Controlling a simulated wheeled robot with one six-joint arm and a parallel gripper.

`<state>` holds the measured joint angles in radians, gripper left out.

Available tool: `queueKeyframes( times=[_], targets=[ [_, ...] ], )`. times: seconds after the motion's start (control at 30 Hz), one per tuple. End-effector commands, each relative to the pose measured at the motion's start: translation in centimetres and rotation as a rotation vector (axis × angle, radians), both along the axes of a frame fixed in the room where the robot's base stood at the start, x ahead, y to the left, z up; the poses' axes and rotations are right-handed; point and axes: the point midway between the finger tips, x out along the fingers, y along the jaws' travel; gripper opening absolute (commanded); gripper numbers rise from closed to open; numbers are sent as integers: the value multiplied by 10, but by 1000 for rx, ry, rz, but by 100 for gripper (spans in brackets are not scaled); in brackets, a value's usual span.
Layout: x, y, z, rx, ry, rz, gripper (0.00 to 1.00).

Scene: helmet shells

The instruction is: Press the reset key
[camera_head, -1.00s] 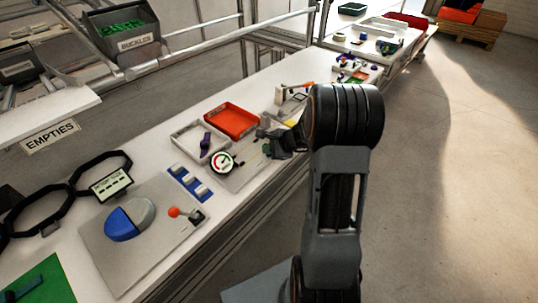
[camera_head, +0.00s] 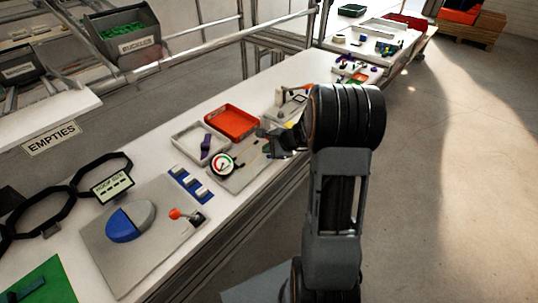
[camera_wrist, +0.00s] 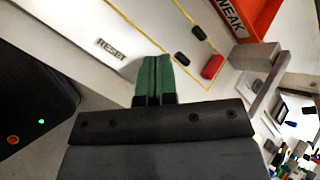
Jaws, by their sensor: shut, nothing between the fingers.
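In the wrist view my gripper (camera_wrist: 157,62) shows two green fingertips pressed together, with a thin line between them and nothing held. A RESET label (camera_wrist: 111,48) lies on the pale panel just left of the fingertips. No key can be made out clearly; the spot under the fingertips is hidden by them. I cannot tell whether the tips touch the panel. In the head view my gripper (camera_head: 266,148) is over the grey panel (camera_head: 236,180) right of the round gauge, partly hidden by my arm.
In the wrist view a red block (camera_wrist: 212,66) and a black block (camera_wrist: 182,59) lie right of the fingertips, near an orange tray (camera_wrist: 262,12). In the head view a dial gauge (camera_head: 222,165), white tray (camera_head: 188,147) and red tray (camera_head: 231,121) stand close by. A red-knobbed lever (camera_head: 175,214) is nearer.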

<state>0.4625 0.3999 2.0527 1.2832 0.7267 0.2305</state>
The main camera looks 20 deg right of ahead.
Motion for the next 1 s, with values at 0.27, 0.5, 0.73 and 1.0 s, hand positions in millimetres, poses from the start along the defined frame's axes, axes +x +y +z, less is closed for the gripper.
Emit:
queueKeyframes(
  times=[0.27, 0.5, 0.73, 1.0],
  targets=[
    [0, 0, 0, 0, 0, 0, 0],
    [0, 0, 10, -1, -1, 0, 0],
    [0, 0, 32, -1, -1, 0, 0],
    [0, 0, 51, 0, 0, 0, 0]
  ],
)
